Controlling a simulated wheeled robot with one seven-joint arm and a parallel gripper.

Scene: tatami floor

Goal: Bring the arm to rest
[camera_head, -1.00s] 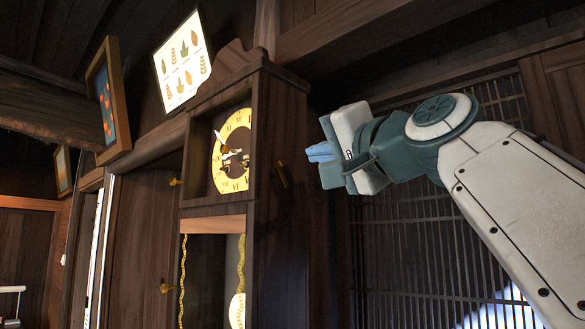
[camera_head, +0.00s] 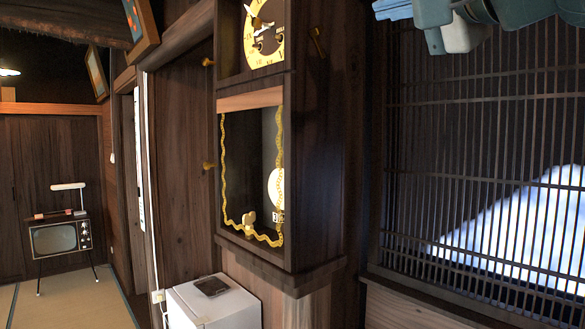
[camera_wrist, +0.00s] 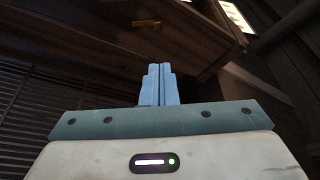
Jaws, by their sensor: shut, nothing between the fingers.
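My gripper (camera_wrist: 159,84) shows in the wrist view with its two blue fingers together and nothing between them. In the head view my gripper (camera_head: 392,9) is at the top right edge, partly cut off by the frame. It is raised in front of the slatted lattice and to the right of the tall clock (camera_head: 318,150). It appears apart from both. Most of my arm lies outside the head view.
The wooden lattice (camera_head: 450,180) fills the right. A television (camera_head: 55,238) stands far left on tatami floor (camera_head: 70,305).

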